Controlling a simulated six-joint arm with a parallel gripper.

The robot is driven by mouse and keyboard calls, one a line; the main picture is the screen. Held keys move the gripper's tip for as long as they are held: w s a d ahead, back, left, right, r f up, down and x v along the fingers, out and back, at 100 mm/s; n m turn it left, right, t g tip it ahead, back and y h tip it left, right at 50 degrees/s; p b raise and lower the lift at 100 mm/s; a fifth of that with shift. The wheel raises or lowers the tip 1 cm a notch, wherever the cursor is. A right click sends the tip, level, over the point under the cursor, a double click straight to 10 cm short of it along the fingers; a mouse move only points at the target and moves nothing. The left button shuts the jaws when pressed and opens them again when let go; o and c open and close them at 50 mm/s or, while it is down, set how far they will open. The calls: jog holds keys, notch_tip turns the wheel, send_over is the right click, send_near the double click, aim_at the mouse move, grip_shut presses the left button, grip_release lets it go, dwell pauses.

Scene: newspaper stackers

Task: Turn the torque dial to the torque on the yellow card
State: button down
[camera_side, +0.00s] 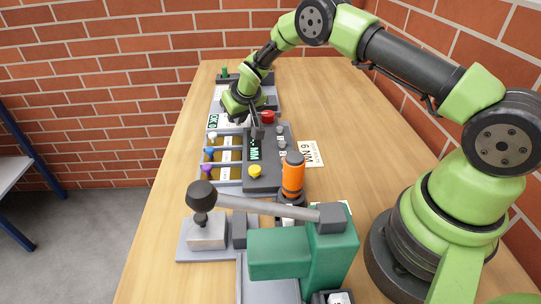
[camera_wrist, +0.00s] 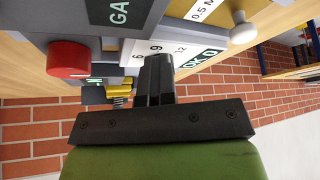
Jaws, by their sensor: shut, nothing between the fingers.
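A pale card (camera_side: 310,154) reading "6 NM" lies on the table right of the dark grey control box (camera_side: 262,182). My gripper (camera_side: 257,131) is shut and empty, its dark fingers pointing down at the far part of that box, near the red button (camera_side: 267,117). In the wrist view my closed fingers (camera_wrist: 157,62) are in front of a white scale plate (camera_wrist: 170,47) marked 6, 9 and 12. The dial itself is not clearly seen; the fingers may hide it. I cannot tell whether they touch anything.
A yellow knob (camera_side: 255,171) is on the box's near end. An orange cylinder (camera_side: 292,178) stands right of it. A green press (camera_side: 300,255) with a long lever is nearest the camera. White, blue and purple knobs line the left.

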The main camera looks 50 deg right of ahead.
jog(key=shift+s+d+f, duration=0.3)
jog(key=shift+d, duration=0.45)
jog(key=shift+w+d+r, duration=0.1)
jog(key=shift+w, duration=0.05)
jog(key=shift+s, duration=0.4)
jog(key=shift+r, duration=3.1)
jog(key=shift+a, duration=0.2)
